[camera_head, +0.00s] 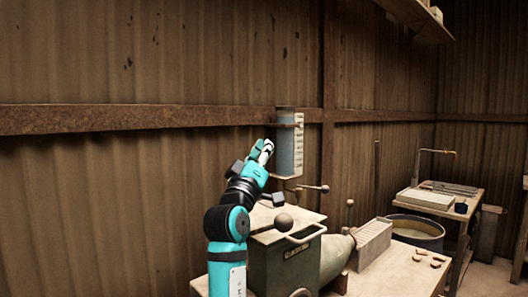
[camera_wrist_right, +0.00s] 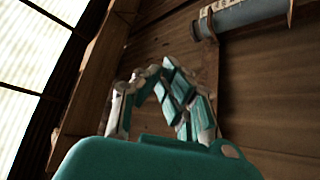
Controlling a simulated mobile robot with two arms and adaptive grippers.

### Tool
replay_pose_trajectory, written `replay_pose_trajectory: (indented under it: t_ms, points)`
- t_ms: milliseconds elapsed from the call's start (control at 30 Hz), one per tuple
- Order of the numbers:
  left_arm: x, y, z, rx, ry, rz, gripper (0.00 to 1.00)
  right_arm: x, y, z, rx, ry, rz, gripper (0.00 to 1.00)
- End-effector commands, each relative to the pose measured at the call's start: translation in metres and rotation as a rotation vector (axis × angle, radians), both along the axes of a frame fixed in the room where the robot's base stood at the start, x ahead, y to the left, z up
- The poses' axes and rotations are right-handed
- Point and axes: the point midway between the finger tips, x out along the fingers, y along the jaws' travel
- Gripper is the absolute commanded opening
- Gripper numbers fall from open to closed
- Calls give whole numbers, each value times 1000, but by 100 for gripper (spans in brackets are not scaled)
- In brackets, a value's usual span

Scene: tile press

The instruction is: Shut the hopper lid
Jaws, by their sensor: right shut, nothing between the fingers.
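The dark green hopper body (camera_head: 285,264) of the press stands at the lower middle of the head view. A pale flat panel (camera_head: 297,215), which looks like its lid, shows at its top, partly behind my right arm. A light-rimmed part (camera_head: 304,233) sits at the right of the top. I cannot tell how far the lid is open. My right gripper (camera_head: 265,150) is raised well above the hopper, apart from it, fingers pointing up. It is shut and empty. Its fingers also show in the right wrist view (camera_wrist_right: 165,88). My left gripper is not in view.
A gauge tube (camera_head: 285,143) hangs on the wall just right of my gripper. Open air lies left of my arm.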

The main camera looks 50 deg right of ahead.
Motion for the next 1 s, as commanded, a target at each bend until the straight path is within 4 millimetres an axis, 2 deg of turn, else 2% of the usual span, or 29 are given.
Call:
replay_pose_trajectory:
  t_ms: [333,467,800,1000]
  points:
    - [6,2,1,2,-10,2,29,0,1,0,0,1,-1,0]
    - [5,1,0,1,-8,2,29,-3,9,-7,1,1,1,0]
    - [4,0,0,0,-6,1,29,-27,77,-7,2,-2,5,0]
    - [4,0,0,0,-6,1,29,-39,109,-7,2,0,3,0]
